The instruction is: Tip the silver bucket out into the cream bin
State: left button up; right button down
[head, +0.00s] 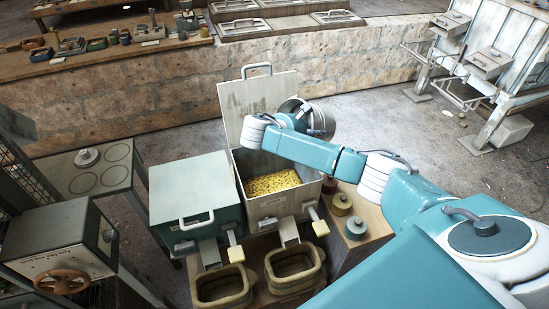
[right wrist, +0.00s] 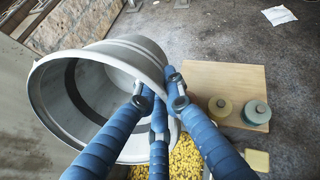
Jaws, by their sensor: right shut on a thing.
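The silver bucket (head: 321,120) is held up above the back right of the cream bin (head: 264,208), partly hidden by my right arm in the head view. My right gripper (right wrist: 163,92) has blue fingers shut on the rim of the bucket, which also shows in the right wrist view (right wrist: 120,52). The bucket is tilted, its mouth largely turned toward the wrist camera. The part of its inside that shows is bare grey with a dark band. The cream bin's lid stands open, and yellow pieces (head: 272,183) lie inside. My left gripper is not in view.
A closed teal bin (head: 190,190) stands left of the cream bin. Two tan tubs (head: 292,268) sit in front. Two round lidded pots (head: 355,228) stand on a wooden surface at the right. The concrete floor behind is mostly clear.

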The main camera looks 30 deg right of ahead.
aim_at(329, 127)
jog(key=shift+d+r+y+p, duration=0.35)
jog(key=shift+r+y+p, duration=0.25)
jog(key=shift+p, duration=0.85)
jog(key=shift+d+r+y+p, duration=0.4)
jog(key=shift+r+p, duration=0.25)
jog(key=shift+p, duration=0.8)
jog(key=d+y+p, duration=0.1)
jog(key=p, duration=0.1)
jog(key=y+p, duration=0.2)
jog(key=p, duration=0.1)
jog(key=shift+d+p, duration=0.35)
jog(key=shift+d, duration=0.05)
jog(key=d+y, duration=0.1)
jog(key=d+r+y, duration=0.1)
jog(key=d+r+y+b, duration=0.1)
jog(key=y, duration=0.1)
jog(key=shift+w+d+m, duration=0.15)
jog(key=shift+d+m, duration=0.1)
jog(key=shift+m, duration=0.05)
jog(key=shift+d+r+y, duration=0.15)
jog(key=shift+d+y, duration=0.15)
jog(key=shift+y, duration=0.1)
jog(key=d+r+y+b, duration=0.1)
jog(key=y+b, duration=0.1)
jog(key=b, duration=0.2)
jog(key=shift+w+d+r+y+b, duration=0.1)
jog(key=shift+d+r+y+b, duration=0.1)
jog(key=shift+y+b, duration=0.2)
